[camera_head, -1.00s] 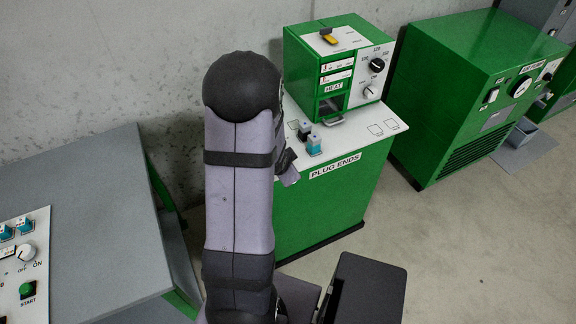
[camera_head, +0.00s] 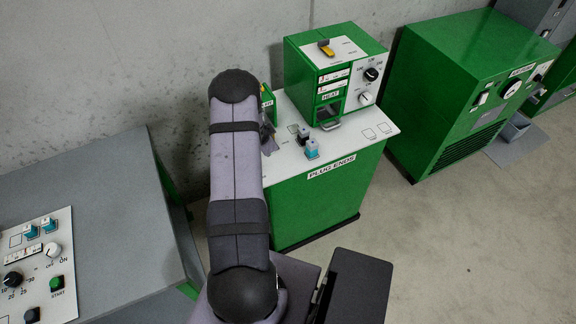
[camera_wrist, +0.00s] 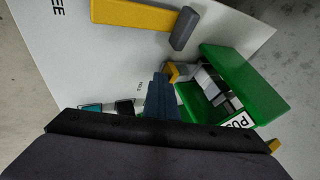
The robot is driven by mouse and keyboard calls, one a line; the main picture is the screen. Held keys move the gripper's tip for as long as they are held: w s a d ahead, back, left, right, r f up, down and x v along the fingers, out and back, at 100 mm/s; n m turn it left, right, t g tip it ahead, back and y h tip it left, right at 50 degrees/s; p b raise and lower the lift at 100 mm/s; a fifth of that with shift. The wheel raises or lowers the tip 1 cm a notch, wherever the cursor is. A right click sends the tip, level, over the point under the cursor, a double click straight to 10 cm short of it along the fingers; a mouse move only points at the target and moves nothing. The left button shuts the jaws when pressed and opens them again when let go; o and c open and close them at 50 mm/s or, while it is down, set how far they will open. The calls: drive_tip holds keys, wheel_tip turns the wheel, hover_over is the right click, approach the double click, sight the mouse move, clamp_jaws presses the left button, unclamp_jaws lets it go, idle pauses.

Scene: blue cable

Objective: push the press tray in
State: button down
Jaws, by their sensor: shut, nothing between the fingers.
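In the head view my gripper (camera_head: 268,138) is small and partly hidden by my arm, next to a green piece (camera_head: 267,101) that is probably the same press.
A yellow lever (camera_wrist: 130,14) with a grey end lies above the tips. Blue and dark plugs (camera_head: 312,149) stand on the white top of the plug ends cabinet (camera_head: 318,205). The green heat box (camera_head: 300,72) stands behind. A sloped console (camera_head: 110,215) is at left.

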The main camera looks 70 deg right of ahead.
drive_tip(key=shift+w+d+r, duration=0.15)
drive_tip(key=shift+w, duration=0.1)
drive_tip(key=shift+s+b, duration=0.1)
drive_tip(key=shift+b, duration=0.2)
drive_tip(key=shift+s+a+f+b, duration=0.25)
drive_tip(key=shift+s+b, duration=0.05)
drive_tip(key=shift+b, duration=0.45)
drive_tip(key=s+a+b, duration=0.2)
drive_tip(key=b, duration=0.1)
drive_tip(key=shift+s+a+f, duration=0.1)
drive_tip(key=shift+a+f, duration=0.05)
drive_tip(key=v, duration=1)
drive_tip(key=shift+s+a+r, duration=0.15)
drive_tip(key=shift+a+r, duration=0.05)
drive_tip(key=shift+r, duration=0.05)
